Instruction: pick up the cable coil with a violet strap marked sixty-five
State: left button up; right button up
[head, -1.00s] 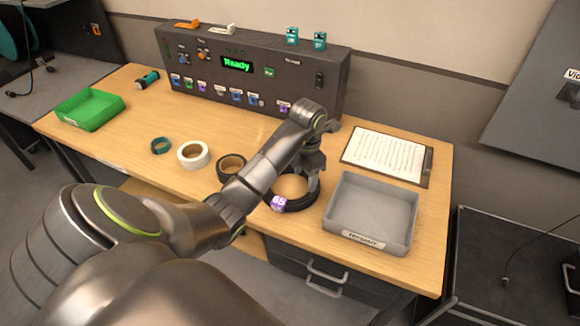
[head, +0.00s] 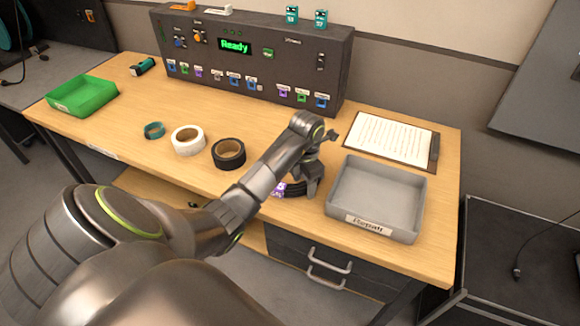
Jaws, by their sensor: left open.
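The cable coil (head: 294,190) is black with a violet strap and lies on the wooden table, left of the grey tray. Most of it is hidden behind my left arm and gripper; only its near right part and the strap show. The number on the strap is too covered to read now. My left gripper (head: 312,184) points down at the coil's right side, with its jaws open. I cannot tell whether a finger touches the coil. My right gripper is out of view.
The grey tray (head: 347,219), labelled Repair, stands close right of the gripper. A clipboard (head: 392,138) lies behind it. Black tape (head: 228,160), white tape (head: 188,147) and a teal ring (head: 154,131) lie to the left.

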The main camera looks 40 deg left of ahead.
pick_arm(q)
jog(key=shift+f, duration=0.3)
jog(key=shift+c, duration=0.3)
grip_shut()
